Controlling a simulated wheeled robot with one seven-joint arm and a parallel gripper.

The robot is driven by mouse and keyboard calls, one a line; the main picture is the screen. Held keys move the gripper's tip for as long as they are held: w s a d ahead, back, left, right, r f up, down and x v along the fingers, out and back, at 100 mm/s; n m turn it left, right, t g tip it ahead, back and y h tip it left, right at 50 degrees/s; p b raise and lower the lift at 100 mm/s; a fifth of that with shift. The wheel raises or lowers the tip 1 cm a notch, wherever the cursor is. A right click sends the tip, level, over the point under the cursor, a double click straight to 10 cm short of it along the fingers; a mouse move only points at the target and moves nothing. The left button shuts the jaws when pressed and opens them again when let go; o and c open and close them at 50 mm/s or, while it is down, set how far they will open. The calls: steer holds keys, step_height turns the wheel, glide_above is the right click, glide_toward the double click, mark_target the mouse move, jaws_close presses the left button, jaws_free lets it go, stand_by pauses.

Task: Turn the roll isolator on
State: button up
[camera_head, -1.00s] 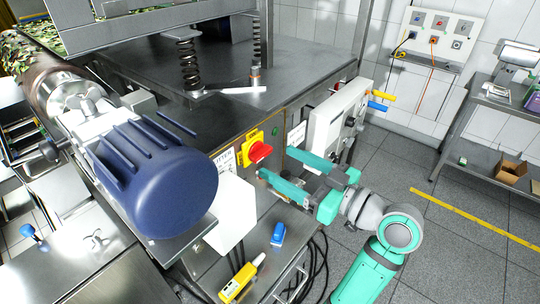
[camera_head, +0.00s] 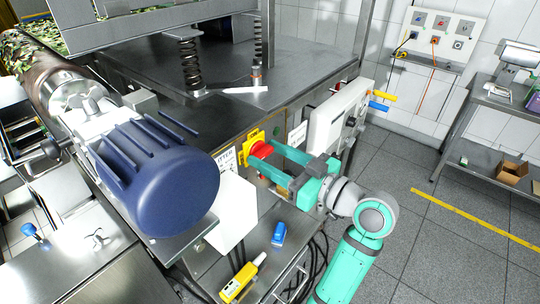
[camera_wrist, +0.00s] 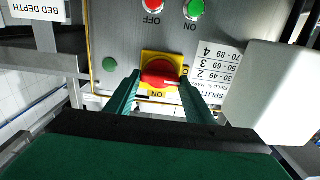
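The isolator is a red rotary knob (camera_head: 262,150) on a yellow plate (camera_head: 247,146), on the front of the steel machine. In the wrist view the red knob (camera_wrist: 160,75) sits on the yellow plate (camera_wrist: 165,60), with an upside-down "ON" mark at the plate's lower edge. A short white line on the knob points right in that view. My gripper (camera_head: 265,156) has its two green fingers spread, with the tips at the knob. In the wrist view the fingers of my gripper (camera_wrist: 160,90) flank the knob, with slim gaps; contact is unclear.
A white box-like cover (camera_head: 233,212) and a blue motor (camera_head: 165,180) stand left of the knob. A yellow handheld device (camera_head: 240,283) and a blue object (camera_head: 278,233) lie on the lower shelf. Floor at right is open.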

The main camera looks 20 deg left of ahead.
steer(key=shift+m, duration=0.4)
steer(key=m, duration=0.3)
steer(key=shift+w, duration=0.1)
steer(key=m, duration=0.5)
steer(key=shift+m, duration=0.3)
steer(key=m, duration=0.4)
steer(key=shift+w+d+f, duration=0.1)
steer(key=shift+f, duration=0.05)
steer(key=shift+m, duration=2.2)
steer(key=shift+w, duration=0.1)
steer(key=shift+f, duration=0.1)
steer(key=o, duration=1.1)
steer(key=shift+c, duration=0.2)
